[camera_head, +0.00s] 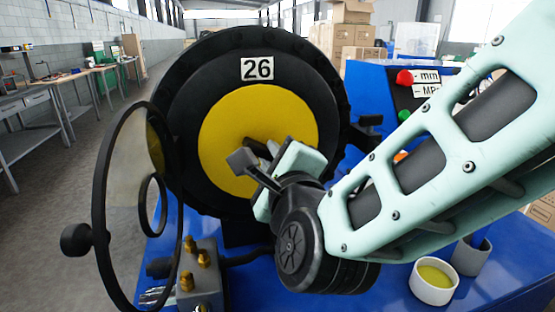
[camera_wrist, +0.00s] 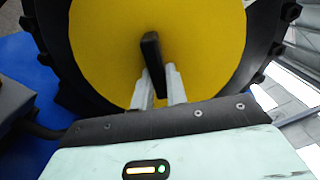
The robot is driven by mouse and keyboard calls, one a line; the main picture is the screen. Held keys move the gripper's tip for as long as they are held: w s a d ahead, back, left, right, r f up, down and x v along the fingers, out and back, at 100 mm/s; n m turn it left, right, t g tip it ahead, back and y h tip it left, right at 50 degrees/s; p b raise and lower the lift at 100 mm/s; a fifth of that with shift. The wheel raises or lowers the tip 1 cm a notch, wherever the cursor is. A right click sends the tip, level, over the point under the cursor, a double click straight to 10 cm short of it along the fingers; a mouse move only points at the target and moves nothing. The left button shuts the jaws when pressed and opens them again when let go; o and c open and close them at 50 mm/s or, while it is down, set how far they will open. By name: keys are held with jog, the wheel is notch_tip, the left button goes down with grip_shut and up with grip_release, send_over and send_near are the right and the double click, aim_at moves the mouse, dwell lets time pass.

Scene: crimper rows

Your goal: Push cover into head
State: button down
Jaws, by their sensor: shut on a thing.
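The crimper head (camera_head: 195,75) is a large black ring with a plate numbered 26. The yellow cover (camera_head: 225,125) is a round disc facing me inside the head's ring; I cannot tell how deep it sits. It also fills the middle of the wrist view (camera_wrist: 100,40), with the black ring (camera_wrist: 270,60) around it. A black handle (camera_wrist: 151,50) stands out from the cover's middle. My gripper (camera_head: 257,160) is at the cover's front, and in the wrist view its two pale fingers (camera_wrist: 158,82) are closed on either side of the handle. My arm hides the cover's lower right part.
A round clear guard (camera_head: 103,180) with a black rim and knob stands open at the left. A control panel (camera_head: 405,90), a white cup (camera_head: 433,284) and a grey cup (camera_head: 471,256) are at the right.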

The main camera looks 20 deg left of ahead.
jog(key=shift+w+a, duration=0.25)
jog(key=shift+w, duration=0.2)
jog(key=c, duration=1.3)
grip_release()
jog(key=b+v, duration=0.4)
jog(key=v, duration=1.3)
jog(key=shift+s, duration=0.2)
